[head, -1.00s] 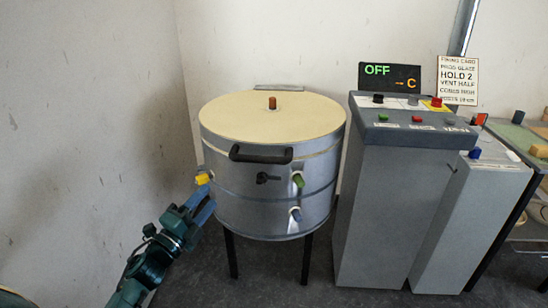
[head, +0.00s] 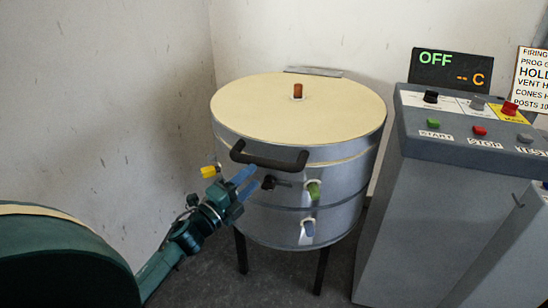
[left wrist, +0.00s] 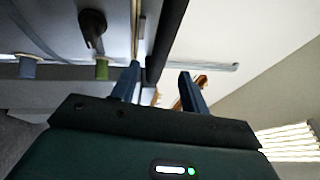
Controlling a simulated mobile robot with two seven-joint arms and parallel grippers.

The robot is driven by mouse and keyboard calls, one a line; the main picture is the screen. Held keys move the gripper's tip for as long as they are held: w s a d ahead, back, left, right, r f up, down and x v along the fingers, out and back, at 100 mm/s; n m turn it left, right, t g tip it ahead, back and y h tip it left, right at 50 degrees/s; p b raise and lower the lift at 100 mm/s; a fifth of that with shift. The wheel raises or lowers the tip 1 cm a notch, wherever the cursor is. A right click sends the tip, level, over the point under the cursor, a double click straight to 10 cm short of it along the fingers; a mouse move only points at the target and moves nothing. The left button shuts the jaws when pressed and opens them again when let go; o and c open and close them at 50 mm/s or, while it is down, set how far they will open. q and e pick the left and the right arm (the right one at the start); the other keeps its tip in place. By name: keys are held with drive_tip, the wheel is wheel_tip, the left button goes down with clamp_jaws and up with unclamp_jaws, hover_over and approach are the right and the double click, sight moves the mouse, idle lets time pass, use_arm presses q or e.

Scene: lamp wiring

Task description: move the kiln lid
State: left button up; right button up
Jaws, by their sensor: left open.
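The kiln lid (head: 255,105) is a round cream disc lying flat and closed on the silver kiln body (head: 345,200). A brown peg (head: 297,91) stands in its top. Its black bar handle (head: 270,158) sticks out at the front. My left gripper (head: 247,178) is open and empty, just below the handle's left half. In the left wrist view, the two blue fingers (left wrist: 160,72) stand apart and the dark handle bar (left wrist: 166,40) lies in line with the gap between them. I cannot tell whether it is between the fingertips. My right gripper is out of view.
A yellow plug (head: 208,172), a black latch (head: 270,182), a green plug (head: 314,190) and a bluish plug (head: 308,228) stick out of the kiln's side. A grey control cabinet (head: 410,210) with buttons stands to the right. Walls are close behind and left.

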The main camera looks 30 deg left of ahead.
use_arm(q)
drive_tip(key=x, duration=0.9)
drive_tip(key=shift+w, duration=0.1)
drive_tip(key=shift+c, duration=0.5)
clamp_jaws()
